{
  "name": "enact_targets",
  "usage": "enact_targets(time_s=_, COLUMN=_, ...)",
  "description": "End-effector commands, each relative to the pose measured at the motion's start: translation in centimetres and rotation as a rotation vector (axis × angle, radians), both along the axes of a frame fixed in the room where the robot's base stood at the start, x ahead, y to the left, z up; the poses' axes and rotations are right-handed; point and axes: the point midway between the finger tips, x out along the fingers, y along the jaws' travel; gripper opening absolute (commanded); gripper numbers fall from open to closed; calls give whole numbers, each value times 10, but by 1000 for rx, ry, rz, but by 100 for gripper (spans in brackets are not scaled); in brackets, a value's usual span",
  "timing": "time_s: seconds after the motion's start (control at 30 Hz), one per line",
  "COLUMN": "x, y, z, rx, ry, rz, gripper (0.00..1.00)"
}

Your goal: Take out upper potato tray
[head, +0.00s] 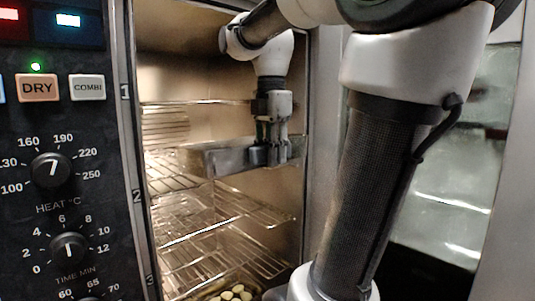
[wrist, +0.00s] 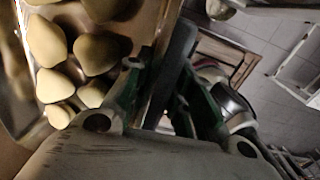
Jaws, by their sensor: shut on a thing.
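The upper potato tray (head: 222,158) is a grey metal pan inside the open oven, near the top rack. In the head view its front side and right end show, and its contents are hidden. My gripper (head: 268,152) reaches down from above and is shut on the tray's near rim, toward the right. In the wrist view, several pale potatoes (wrist: 92,54) lie in the tray at the left. The gripper's fingers (wrist: 165,88) are beside them, at the tray's edge. The exact contact is dark and partly hidden.
Wire racks (head: 225,218) lie below the tray. A lower tray with potatoes (head: 237,294) shows at the bottom edge. The oven's control panel (head: 62,170) stands at the left.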

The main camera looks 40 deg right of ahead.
Motion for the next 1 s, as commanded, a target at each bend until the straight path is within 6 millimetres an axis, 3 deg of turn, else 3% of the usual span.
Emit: enact_targets(time_s=1.0, x=-123, y=-5, z=1, rx=-2, ry=-4, rz=-4, gripper=0)
